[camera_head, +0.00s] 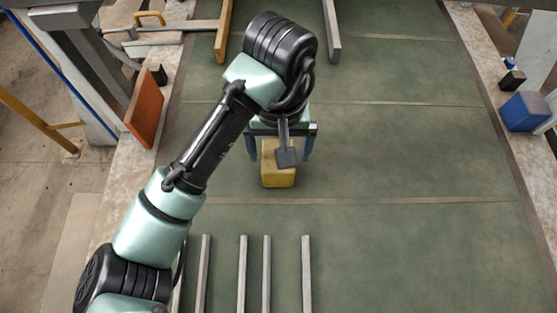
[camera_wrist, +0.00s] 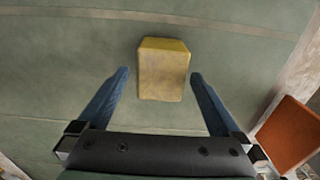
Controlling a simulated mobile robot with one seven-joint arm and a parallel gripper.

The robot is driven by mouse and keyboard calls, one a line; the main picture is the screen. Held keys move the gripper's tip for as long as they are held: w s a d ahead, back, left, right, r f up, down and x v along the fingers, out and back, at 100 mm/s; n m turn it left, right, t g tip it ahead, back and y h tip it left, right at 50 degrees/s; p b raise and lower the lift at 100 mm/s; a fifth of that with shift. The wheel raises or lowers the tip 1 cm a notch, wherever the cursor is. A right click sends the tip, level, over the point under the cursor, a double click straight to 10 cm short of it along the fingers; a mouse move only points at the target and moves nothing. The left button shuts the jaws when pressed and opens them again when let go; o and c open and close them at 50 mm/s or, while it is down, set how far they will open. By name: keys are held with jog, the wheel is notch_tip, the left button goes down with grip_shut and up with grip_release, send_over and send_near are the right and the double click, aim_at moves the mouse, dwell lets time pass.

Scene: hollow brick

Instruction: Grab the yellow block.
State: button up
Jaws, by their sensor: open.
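The yellow block (camera_head: 279,178) stands on the green surface below my gripper in the head view. Part of its top is hidden behind a dark part of my wrist. In the wrist view the yellow block (camera_wrist: 163,70) lies ahead of and between the two blue fingers, with a gap on each side. My gripper (camera_head: 281,157) is open and empty, its fingers spread to the left and right of the block. In the wrist view my gripper (camera_wrist: 159,76) shows both fingertips apart, neither touching the block.
Several grey bars (camera_head: 267,275) lie at the near edge. An orange-brown block (camera_head: 145,108) stands on the left border; it also shows in the wrist view (camera_wrist: 288,134). A blue box (camera_head: 524,111) sits on the right border. The green surface right of the block is clear.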

jog(key=shift+a+f, duration=0.1)
jog(key=shift+f, duration=2.25)
jog(key=shift+r, duration=0.1)
jog(key=c, duration=1.5)
